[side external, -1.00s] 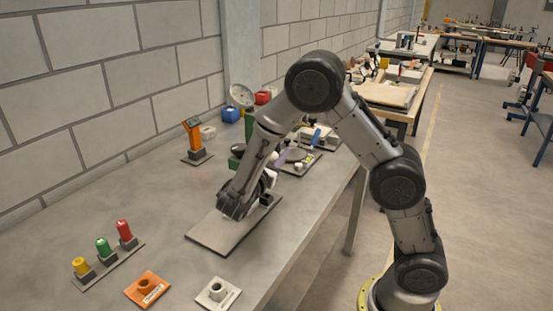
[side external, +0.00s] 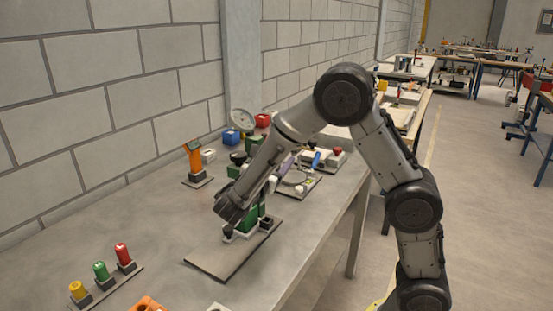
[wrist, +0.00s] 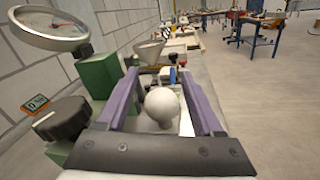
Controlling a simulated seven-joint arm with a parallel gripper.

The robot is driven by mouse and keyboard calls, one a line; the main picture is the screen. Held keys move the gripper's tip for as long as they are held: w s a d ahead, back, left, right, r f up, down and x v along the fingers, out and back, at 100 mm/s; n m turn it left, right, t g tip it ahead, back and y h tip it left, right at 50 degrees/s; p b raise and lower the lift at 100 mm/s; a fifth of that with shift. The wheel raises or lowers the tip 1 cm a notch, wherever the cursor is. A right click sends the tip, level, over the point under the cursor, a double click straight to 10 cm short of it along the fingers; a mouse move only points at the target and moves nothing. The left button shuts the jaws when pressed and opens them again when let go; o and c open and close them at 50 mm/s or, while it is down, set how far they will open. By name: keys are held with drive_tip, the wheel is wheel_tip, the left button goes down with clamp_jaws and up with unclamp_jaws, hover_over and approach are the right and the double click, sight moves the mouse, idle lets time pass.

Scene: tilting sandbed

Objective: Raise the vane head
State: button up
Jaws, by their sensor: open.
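The green vane apparatus (side external: 252,218) stands on a grey base plate (side external: 215,261), largely hidden behind my arm in the side view. In the wrist view its green body (wrist: 98,74), a round dial (wrist: 48,27) and a black knob (wrist: 62,118) are at the left. I cannot tell which part is the vane head. A pale ball-shaped knob (wrist: 160,104) lies between the two purple fingers of my gripper (wrist: 157,77). The gripper is open, with a visible gap on each side of the ball. What the ball is fixed to is hidden.
An orange device (side external: 195,162) stands to the left near the wall. Yellow, green and red pieces (side external: 101,270) stand in a rack in front. Blue and red boxes (side external: 231,136) and other apparatus are behind. The bench between rack and base plate is clear.

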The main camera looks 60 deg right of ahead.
drive_tip(key=s+a, duration=0.2)
drive_tip(key=a, duration=1.1)
drive_tip(key=shift+a, duration=0.35)
